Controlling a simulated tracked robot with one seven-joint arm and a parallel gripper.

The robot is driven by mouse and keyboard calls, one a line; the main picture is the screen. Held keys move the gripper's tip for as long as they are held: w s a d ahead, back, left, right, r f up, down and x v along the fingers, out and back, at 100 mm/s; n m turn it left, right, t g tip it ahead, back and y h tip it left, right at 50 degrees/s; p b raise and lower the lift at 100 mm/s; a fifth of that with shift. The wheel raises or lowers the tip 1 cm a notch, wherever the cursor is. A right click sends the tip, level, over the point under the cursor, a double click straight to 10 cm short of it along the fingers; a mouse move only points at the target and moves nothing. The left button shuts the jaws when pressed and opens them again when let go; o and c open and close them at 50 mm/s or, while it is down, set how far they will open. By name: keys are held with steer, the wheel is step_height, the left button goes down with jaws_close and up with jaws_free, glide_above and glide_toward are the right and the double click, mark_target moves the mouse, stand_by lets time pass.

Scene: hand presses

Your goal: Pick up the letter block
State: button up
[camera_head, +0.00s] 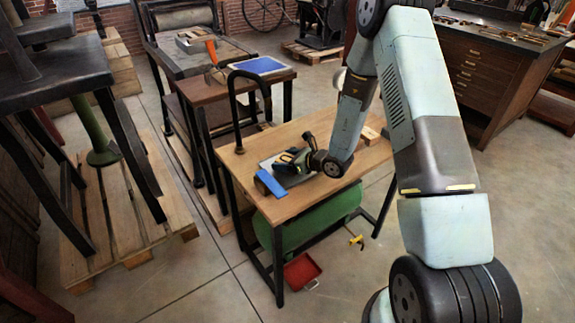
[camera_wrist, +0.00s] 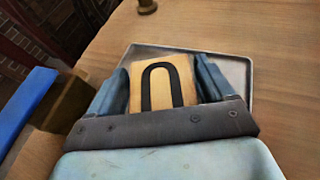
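The letter block (camera_wrist: 164,85) is a light wooden piece with a dark arch-shaped character on its face, seen in the wrist view. It lies between the two fingers of my gripper (camera_wrist: 163,72), which appear to touch its left and right sides with no clear gap. A shallow grey metal tray (camera_wrist: 238,72) shows behind and beneath the block. Whether the block still rests on the tray is hard to tell. In the head view my gripper (camera_head: 290,162) is low over the tray on the wooden table, and hides the block.
A blue-handled roller or similar tool (camera_head: 272,186) lies left of my gripper, close by. A small wooden block (camera_head: 370,135) sits at the table's back right. The wooden table (camera_head: 320,180) has free room at its front right. A dark metal hoop (camera_head: 238,110) stands at its left edge.

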steer(key=c, duration=0.9)
steer(key=shift+r, duration=0.1)
